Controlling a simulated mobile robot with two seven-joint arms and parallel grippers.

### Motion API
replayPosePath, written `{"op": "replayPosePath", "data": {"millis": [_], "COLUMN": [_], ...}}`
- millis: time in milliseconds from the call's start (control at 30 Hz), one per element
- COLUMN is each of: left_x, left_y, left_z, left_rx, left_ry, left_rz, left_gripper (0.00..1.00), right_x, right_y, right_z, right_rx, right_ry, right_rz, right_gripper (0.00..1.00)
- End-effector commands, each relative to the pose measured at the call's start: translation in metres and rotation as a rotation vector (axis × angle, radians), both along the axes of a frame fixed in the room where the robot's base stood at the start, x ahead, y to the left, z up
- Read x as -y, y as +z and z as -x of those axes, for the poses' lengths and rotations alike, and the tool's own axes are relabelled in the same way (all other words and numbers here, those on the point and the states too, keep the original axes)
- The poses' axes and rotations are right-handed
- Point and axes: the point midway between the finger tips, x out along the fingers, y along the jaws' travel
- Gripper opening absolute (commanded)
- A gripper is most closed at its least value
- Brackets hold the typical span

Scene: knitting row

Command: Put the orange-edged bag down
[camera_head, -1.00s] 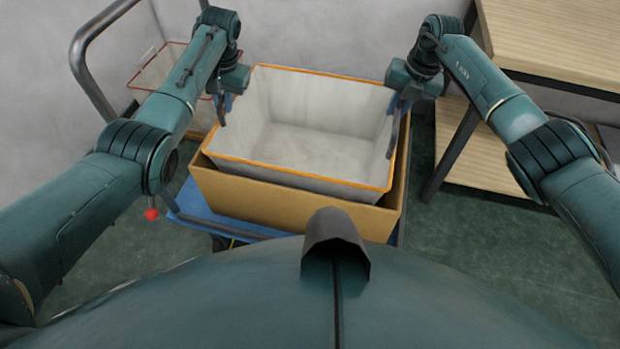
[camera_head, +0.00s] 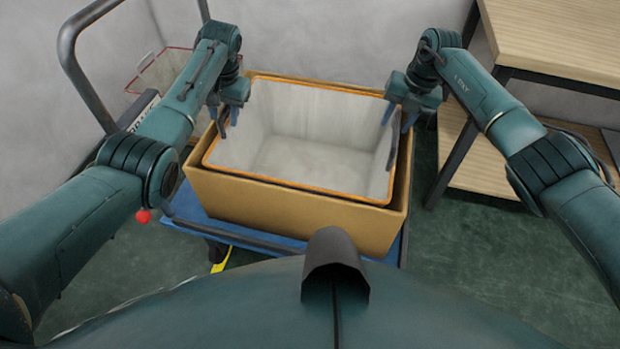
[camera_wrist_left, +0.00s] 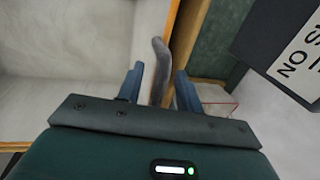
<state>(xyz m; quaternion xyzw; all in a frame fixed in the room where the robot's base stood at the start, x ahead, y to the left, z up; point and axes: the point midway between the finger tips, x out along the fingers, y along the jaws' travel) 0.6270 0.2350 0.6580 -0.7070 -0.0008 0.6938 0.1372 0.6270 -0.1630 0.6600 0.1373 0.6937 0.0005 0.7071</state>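The orange-edged bag (camera_head: 290,166), grey-white inside and open at the top, sits upright inside a tan box (camera_head: 290,213), its rim close to the box's rim. My left gripper (camera_head: 228,117) is at the bag's left handle. In the left wrist view its two blue fingers (camera_wrist_left: 158,88) stand apart, with the dark grey handle (camera_wrist_left: 160,65) between them and gaps on both sides. My right gripper (camera_head: 398,118) is at the bag's right handle (camera_head: 393,148), its fingers spread either side of it. The bag's underside is hidden.
The box stands on a blue cart (camera_head: 200,220) with a grey tubular push handle (camera_head: 75,60). A red-rimmed basket (camera_head: 160,70) is behind my left arm. A wooden shelf unit (camera_head: 560,45) stands at the right. Green floor (camera_head: 480,250) is clear at lower right.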

Motion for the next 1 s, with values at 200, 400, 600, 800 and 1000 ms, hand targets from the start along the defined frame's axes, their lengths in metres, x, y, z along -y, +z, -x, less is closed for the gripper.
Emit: {"op": "replayPosePath", "data": {"millis": [200, 400, 600, 800, 1000], "left_x": [0.001, 0.008, 0.016, 0.022, 0.023], "left_y": [0.006, 0.040, 0.082, 0.110, 0.118], "left_z": [-0.001, 0.000, 0.002, 0.004, 0.004], "left_rx": [0.003, 0.006, 0.005, 0.001, 0.000], "left_ry": [-0.001, -0.001, -0.001, 0.000, 0.000], "left_rz": [0.001, 0.001, 0.001, 0.000, 0.000], "left_gripper": [0.36, 0.36, 0.36, 0.36, 0.36], "right_x": [0.000, 0.000, 0.000, 0.000, 0.002], "right_y": [0.000, 0.000, 0.000, 0.000, 0.008], "right_z": [0.000, 0.000, 0.000, 0.000, 0.000], "right_rx": [0.000, 0.000, 0.000, 0.000, 0.002], "right_ry": [0.000, 0.000, 0.000, 0.000, 0.001], "right_rz": [0.000, 0.000, 0.000, 0.000, 0.000], "right_gripper": [0.36, 0.36, 0.36, 0.36, 0.36]}}
